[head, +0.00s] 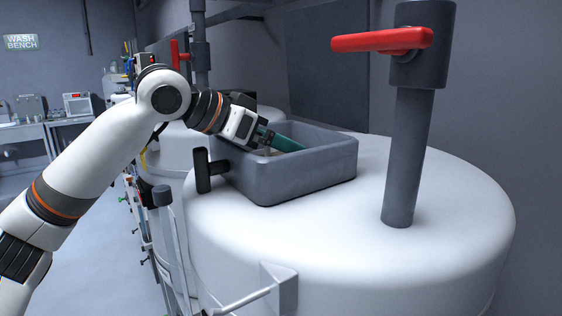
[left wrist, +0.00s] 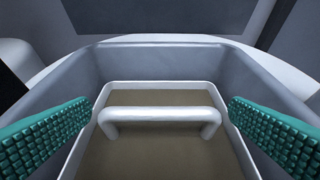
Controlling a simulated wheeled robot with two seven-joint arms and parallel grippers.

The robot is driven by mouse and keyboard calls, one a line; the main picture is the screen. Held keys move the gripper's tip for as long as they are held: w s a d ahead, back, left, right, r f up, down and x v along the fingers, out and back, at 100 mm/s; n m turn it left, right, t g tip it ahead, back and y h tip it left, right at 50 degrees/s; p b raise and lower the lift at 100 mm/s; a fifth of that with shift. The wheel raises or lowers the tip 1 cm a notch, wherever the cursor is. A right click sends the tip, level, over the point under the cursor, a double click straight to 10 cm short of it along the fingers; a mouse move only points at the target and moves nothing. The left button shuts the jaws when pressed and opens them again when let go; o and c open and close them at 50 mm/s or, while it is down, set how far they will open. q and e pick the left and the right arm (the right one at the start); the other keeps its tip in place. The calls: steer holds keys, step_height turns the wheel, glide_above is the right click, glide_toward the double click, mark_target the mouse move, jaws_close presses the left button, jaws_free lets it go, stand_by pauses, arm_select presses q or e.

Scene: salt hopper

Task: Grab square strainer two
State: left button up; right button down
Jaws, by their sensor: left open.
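In the left wrist view a square strainer (left wrist: 160,98) with a pale rim, a brownish flat screen and a white bar handle (left wrist: 160,113) sits inside a grey box. I cannot tell from the frames which number it has. My left gripper (head: 284,142) reaches into the box in the head view. Its green padded fingers (left wrist: 160,108) are apart, one on each side of the handle, not visibly touching it. In the head view the box wall and gripper hide most of the strainer. My right gripper is not in view.
The grey box (head: 305,178) stands on a white rounded tank (head: 350,245). A dark pipe with a red lever (head: 382,40) rises to its right. A dark T-handle (head: 203,170) is at the box's left. Another red lever (head: 179,54) stands behind my arm.

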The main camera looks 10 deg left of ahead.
arm_select(q)
steer(key=shift+c, duration=0.6)
steer(key=shift+r, duration=0.1)
steer(key=c, duration=1.3)
steer(key=shift+c, duration=0.2)
